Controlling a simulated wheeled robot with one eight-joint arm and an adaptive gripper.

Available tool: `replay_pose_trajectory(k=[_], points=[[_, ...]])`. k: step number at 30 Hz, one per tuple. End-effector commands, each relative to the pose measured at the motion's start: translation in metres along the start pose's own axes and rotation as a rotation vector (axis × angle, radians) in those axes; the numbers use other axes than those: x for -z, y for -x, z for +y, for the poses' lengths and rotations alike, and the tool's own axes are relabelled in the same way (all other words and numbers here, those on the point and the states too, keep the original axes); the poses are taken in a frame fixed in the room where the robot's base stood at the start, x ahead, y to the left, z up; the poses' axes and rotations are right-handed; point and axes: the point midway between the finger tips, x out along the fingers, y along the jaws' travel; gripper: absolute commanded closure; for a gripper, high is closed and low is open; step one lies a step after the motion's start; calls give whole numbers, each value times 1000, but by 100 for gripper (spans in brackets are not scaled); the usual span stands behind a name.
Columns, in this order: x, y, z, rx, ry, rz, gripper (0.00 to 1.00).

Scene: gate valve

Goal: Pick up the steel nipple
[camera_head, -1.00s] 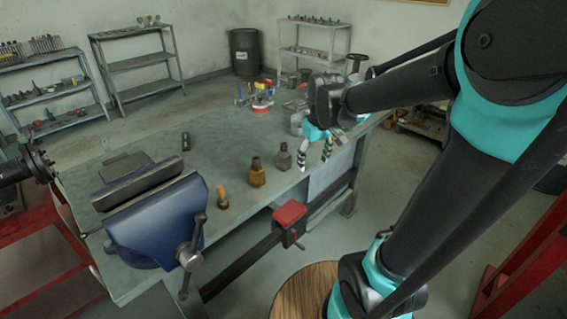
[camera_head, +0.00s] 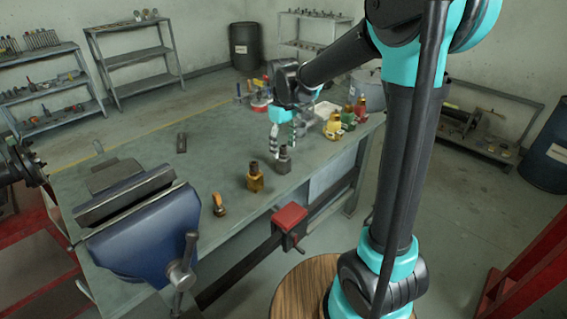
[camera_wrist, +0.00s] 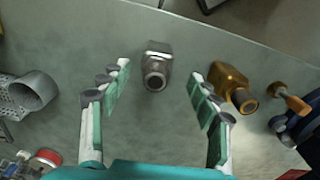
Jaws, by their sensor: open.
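The steel nipple (camera_head: 284,161) is a small grey fitting standing upright on the workbench near its front edge. In the wrist view the steel nipple (camera_wrist: 156,62) lies ahead of my fingers, in the gap at the level of the fingertips. My gripper (camera_head: 284,143) is open and empty, just behind and above the nipple in the head view. In the wrist view my gripper (camera_wrist: 160,72) has its two green-padded fingers spread wide, one on each side of the nipple, with clear space between each finger and it.
A brass fitting (camera_head: 255,179) stands left of the nipple; in the wrist view it (camera_wrist: 232,82) is close beside the right fingertip. An orange-topped piece (camera_head: 219,206) stands farther left. A blue vise (camera_head: 150,232) fills the bench's left end. Several brass, red and green fittings (camera_head: 345,116) stand at right.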

Motion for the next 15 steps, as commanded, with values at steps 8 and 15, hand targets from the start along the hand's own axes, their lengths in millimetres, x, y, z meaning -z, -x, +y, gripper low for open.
replay_pose_trajectory(k=[8,15], points=[[1,-22,1,0,-1,0,38],[4,-54,6,0,0,0,38]])
